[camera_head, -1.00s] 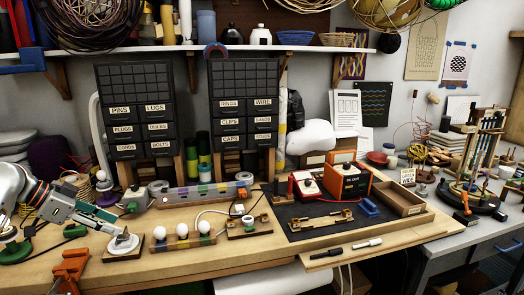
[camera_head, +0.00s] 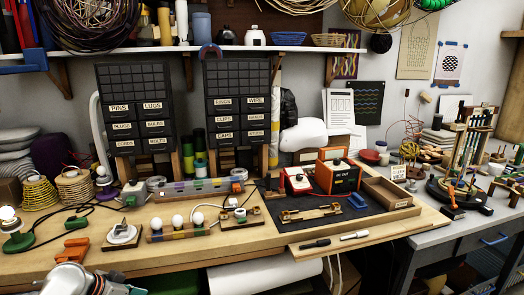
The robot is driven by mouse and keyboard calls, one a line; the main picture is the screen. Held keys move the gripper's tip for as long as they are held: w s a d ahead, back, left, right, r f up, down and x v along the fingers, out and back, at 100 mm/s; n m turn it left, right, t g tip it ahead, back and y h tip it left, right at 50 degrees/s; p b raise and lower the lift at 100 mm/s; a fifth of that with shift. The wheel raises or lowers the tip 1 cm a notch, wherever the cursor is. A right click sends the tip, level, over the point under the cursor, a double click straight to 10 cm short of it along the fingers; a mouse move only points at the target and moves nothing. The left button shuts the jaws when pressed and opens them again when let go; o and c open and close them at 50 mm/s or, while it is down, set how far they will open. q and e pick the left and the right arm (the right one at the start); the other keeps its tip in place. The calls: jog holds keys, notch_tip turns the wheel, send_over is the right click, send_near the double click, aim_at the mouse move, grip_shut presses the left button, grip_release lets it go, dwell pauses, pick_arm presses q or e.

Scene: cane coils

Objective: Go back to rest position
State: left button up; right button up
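My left gripper (camera_head: 80,280) shows at the bottom left edge, low in front of the workbench (camera_head: 190,262). It is partly cut off by the frame, and its fingertips do not show clearly. I cannot see whether it holds anything. A white round piece on a wooden base (camera_head: 122,235) sits on the bench behind it, apart from the gripper. My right gripper is not in view.
An orange clamp-like piece (camera_head: 76,247) stands near the bench's front left edge, close to my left arm.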

pick_arm(q)
jog(key=s+d+f+n+t+y, duration=0.1)
jog(key=s+d+f, duration=0.4)
jog(key=s+f, duration=0.35)
jog(key=s+d+f+n+t+y, duration=0.15)
jog(key=s+d+f, duration=0.25)
jog(key=s+f, duration=0.5)
jog(key=s+d+r+t, duration=0.1)
jog(key=s+d, duration=0.1)
jog(key=s, duration=0.3)
jog(key=s+d+r+t, duration=0.1)
jog(key=s+r, duration=0.1)
jog(key=s, duration=0.3)
jog(key=shift+s+d, duration=0.3)
jog(key=shift+d, duration=0.05)
jog(key=shift+f+n, duration=0.1)
jog(key=shift+n, duration=0.15)
jog(key=c, duration=0.3)
jog(key=shift+a, duration=0.1)
